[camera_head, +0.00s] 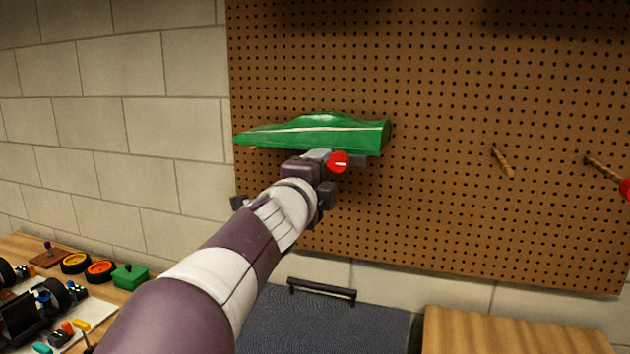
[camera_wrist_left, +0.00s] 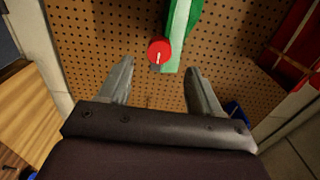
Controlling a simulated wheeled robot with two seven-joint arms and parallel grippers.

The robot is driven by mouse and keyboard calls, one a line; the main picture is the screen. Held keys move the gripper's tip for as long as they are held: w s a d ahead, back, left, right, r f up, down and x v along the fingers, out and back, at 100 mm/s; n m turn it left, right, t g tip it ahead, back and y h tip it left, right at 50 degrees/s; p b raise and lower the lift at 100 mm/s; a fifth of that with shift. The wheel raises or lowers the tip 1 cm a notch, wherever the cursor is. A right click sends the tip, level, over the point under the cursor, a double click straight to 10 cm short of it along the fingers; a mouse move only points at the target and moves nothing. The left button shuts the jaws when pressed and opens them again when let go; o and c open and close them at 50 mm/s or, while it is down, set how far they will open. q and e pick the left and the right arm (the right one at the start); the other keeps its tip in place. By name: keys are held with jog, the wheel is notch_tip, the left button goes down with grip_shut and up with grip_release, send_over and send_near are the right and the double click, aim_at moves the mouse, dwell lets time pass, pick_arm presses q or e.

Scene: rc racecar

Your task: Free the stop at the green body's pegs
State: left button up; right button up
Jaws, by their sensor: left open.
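The green car body (camera_head: 325,133) hangs against the brown pegboard; in the left wrist view part of it (camera_wrist_left: 182,28) shows at the top. A round red stop (camera_head: 338,162) with a pale mark sits at the lower edge of the body, near its right end. In the left wrist view the stop (camera_wrist_left: 159,50) lies just beyond and between my fingertips, with no visible contact. My left gripper (camera_head: 340,158) is open and empty, its fingers pointing at the pegboard; its spread fingers also show in the left wrist view (camera_wrist_left: 160,67). My right gripper is not seen.
Wooden pegs (camera_head: 503,162) stick out of the pegboard (camera_head: 440,120) to the right; another (camera_head: 603,167) has a red stop (camera_head: 625,189) at its end. A dark chest (camera_head: 335,325) and a wooden surface (camera_head: 510,335) lie below. Car parts crowd the table at lower left.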

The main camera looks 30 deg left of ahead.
pick_arm(q)
jog(key=shift+v, duration=1.65)
